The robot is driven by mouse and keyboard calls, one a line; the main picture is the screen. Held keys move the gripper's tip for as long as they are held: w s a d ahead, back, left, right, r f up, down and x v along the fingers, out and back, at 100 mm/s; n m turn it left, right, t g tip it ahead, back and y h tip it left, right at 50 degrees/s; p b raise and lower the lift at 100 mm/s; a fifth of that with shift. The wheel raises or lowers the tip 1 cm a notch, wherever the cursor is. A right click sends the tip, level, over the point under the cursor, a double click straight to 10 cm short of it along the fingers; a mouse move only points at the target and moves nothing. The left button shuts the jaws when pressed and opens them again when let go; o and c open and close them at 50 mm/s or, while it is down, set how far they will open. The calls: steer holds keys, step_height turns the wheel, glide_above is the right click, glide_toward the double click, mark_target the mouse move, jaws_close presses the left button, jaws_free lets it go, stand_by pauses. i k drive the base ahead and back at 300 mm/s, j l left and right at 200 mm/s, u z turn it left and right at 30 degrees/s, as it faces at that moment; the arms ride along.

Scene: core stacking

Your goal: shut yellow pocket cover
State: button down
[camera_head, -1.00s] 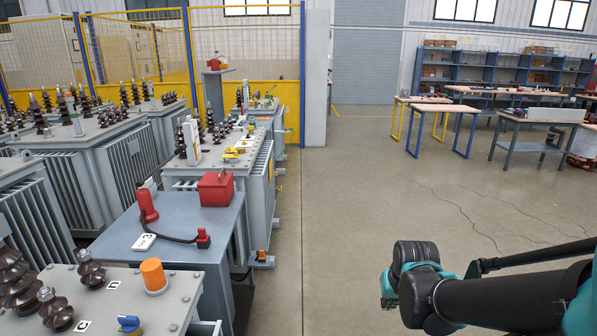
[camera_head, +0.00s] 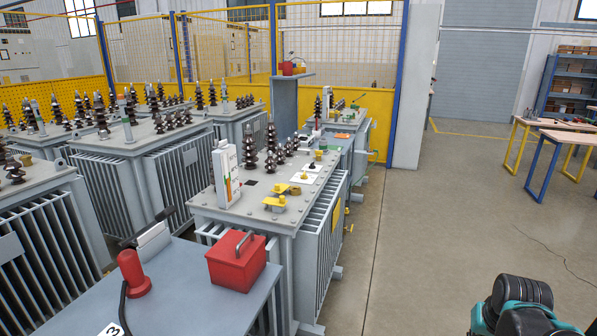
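Small yellow fittings sit on top of the grey transformer (camera_head: 235,213) in the middle. The nearest yellow fitting (camera_head: 274,203) is at the front right of its lid, with a raised knob-like part. Part of my arm, black and teal, shows at the lower right, well apart from the transformer. My gripper's fingers are not visible.
A grey cabinet (camera_head: 190,285) in front bears a red box (camera_head: 236,263) and a red handle (camera_head: 132,274). A white upright device (camera_head: 225,172) and dark insulators (camera_head: 271,150) stand near the fittings. More transformers are at left.

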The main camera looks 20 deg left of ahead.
mark_target(279, 188)
steer(key=i+u, duration=0.1)
steer(key=i, duration=0.45)
steer(key=i+l+u, duration=0.1)
steer(key=i, duration=0.4)
steer(key=i+l+u, duration=0.1)
steer(key=i, duration=0.4)
